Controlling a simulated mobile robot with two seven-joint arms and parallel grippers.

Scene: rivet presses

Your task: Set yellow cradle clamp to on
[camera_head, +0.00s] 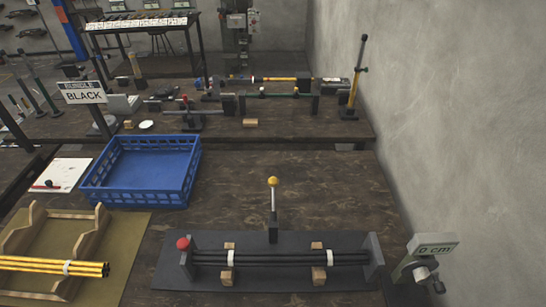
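A lever with a yellow ball knob (272,181) stands upright behind a bundle of black rods (280,258) on a dark base plate (170,272). The rods lie between two grey end plates, with white bands around them and wooden blocks at the bands. A red knob (183,243) sits at the left end plate. At the lower left, a wooden cradle (85,243) on an olive mat (130,255) holds yellow rods (40,265) with a white band. I cannot tell which fixture is the yellow cradle clamp, or its on/off state. Neither of my grippers is in view.
A blue crate (140,170) stands behind the cradle, beside a white sheet (60,174). A second table behind carries several fixtures and a "BLACK" sign (84,94).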

